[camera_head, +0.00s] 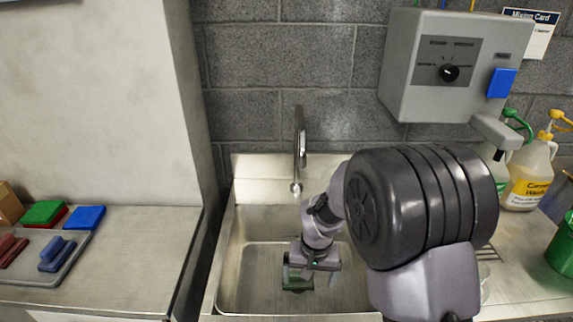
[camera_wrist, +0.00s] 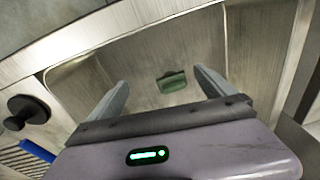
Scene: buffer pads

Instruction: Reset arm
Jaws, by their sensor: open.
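My gripper (camera_head: 311,277) is over the sink basin, pointing down into it. In the wrist view its two fingers (camera_wrist: 160,95) are spread wide with nothing between them. A green pad holder (camera_wrist: 172,82) lies on the basin floor beyond the fingertips. In the head view the green piece (camera_head: 297,286) shows just below the gripper, partly hidden by it. My arm reaches in from the right side and hides part of the sink and wall.
The steel sink (camera_head: 238,262) has a faucet (camera_head: 299,150) at its back. A grey tray (camera_head: 40,272) with red and blue holders, and green and blue pads (camera_head: 85,218), lie on the left counter. A dispenser box (camera_head: 410,80) hangs on the wall; bottles (camera_head: 528,175) stand at right.

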